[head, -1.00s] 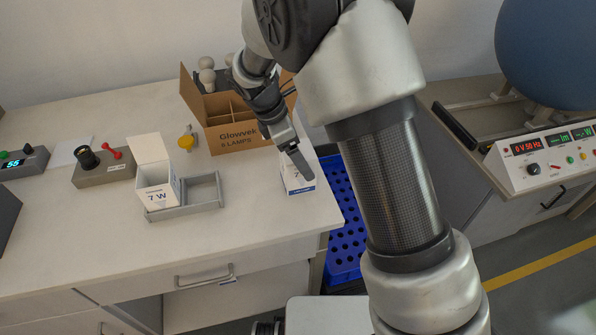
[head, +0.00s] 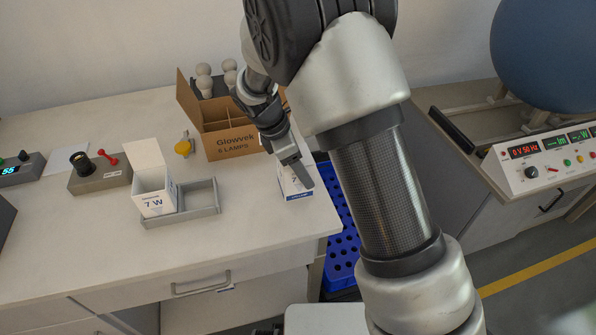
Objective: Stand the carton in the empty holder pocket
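A white carton (head: 292,187) with a blue lower band stands near the right edge of the workbench. My gripper (head: 301,178) points down at it, and the dark fingers overlap its upper part. I cannot tell whether they touch the carton or are closed on it. The grey holder (head: 180,218) lies further left on the bench. Its left pocket holds a white open-flapped carton (head: 155,195) marked 7 W. Its right pocket (head: 200,198) is empty.
A brown Glowvek box (head: 232,142) with dividers stands behind, with several pale bulbs (head: 204,84) beyond it. A yellow object (head: 183,147) and a socket box (head: 100,178) are at left. A blue crate (head: 343,235) is below the bench's right edge. Bench between holder and carton is clear.

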